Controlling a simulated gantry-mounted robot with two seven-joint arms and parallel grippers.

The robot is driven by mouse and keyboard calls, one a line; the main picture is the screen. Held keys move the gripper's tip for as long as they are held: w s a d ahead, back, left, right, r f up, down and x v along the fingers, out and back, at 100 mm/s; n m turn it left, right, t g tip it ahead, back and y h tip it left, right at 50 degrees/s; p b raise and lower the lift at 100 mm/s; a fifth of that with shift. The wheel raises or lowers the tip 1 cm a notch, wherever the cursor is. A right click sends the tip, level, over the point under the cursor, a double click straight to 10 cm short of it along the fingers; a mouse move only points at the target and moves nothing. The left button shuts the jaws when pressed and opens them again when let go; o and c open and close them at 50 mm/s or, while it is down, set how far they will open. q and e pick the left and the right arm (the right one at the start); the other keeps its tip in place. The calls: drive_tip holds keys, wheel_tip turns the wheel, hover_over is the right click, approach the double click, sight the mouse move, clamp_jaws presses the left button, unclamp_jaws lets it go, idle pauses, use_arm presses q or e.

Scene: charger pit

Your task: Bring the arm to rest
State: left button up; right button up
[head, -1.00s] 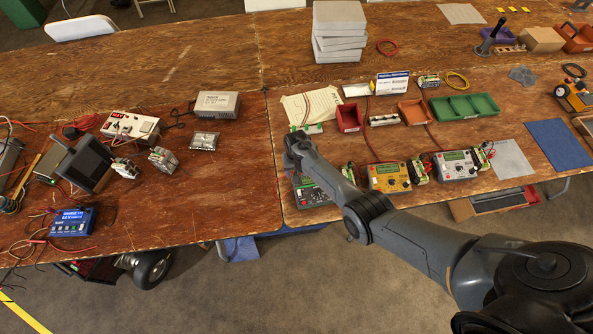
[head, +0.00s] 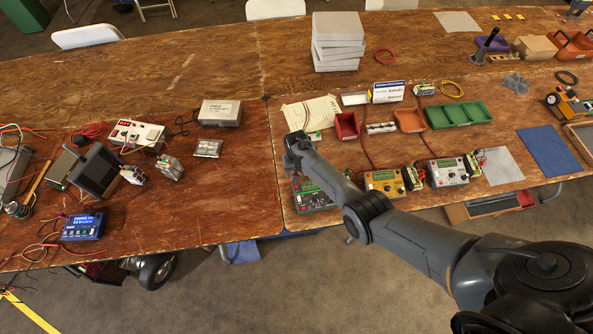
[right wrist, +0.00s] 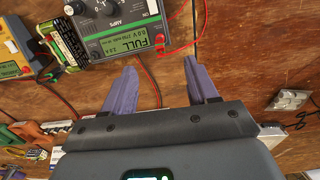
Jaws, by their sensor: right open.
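My right arm reaches in from the lower right of the head view, and its gripper end (head: 298,146) hangs over the near-left part of the right table. In the right wrist view, the two purple fingers of the right gripper (right wrist: 161,72) are spread apart with nothing between them. A dark charger (right wrist: 122,38) with a green display reading FULL lies just beyond the fingertips, apart from them. The same dark charger (head: 316,194) shows beside the forearm in the head view, partly hidden by it. My left gripper is not in view.
A yellow charger (head: 383,183) and a white charger (head: 447,172) stand right of the arm. Red bin (head: 346,126), orange bin (head: 409,120) and green tray (head: 459,114) lie behind. Grey boxes (head: 337,52) are stacked at the back. The left table holds a blue charger (head: 83,227) and wires.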

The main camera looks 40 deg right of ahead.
drive_tip(key=shift+r+p, duration=0.3)
drive_tip(key=shift+r, duration=0.25)
drive_tip(key=s+f+n+g+p, duration=0.1)
drive_tip(key=s+f, duration=0.2)
drive_tip(key=s, duration=0.6)
drive_tip(key=s+d+f+h+p, duration=0.1)
drive_tip(key=s+f, duration=0.2)
drive_tip(key=s, duration=0.7)
drive_tip(key=s+f+n+g+p, duration=0.1)
drive_tip(key=s+f, duration=0.2)
drive_tip(key=s, duration=0.6)
drive_tip(key=a+r+n+t, duration=0.2)
drive_tip(key=a+r, duration=0.2)
drive_tip(key=r, duration=0.7)
drive_tip(key=s+a+r+n+t+y, duration=0.15)
drive_tip(key=a+r, duration=0.25)
drive_tip(key=r, duration=0.8)
drive_tip(key=w+a+r+n+t, duration=0.15)
drive_tip(key=a+r, duration=0.25)
drive_tip(key=r, duration=0.7)
wheel_tip(320, 180, down, 48)
drive_tip(key=s+b, duration=0.1)
drive_tip(key=b, duration=4.5)
drive_tip(key=shift+s+n+t, duration=0.15)
drive_tip(key=shift+n+t, duration=0.15)
drive_tip(key=shift+n, duration=0.1)
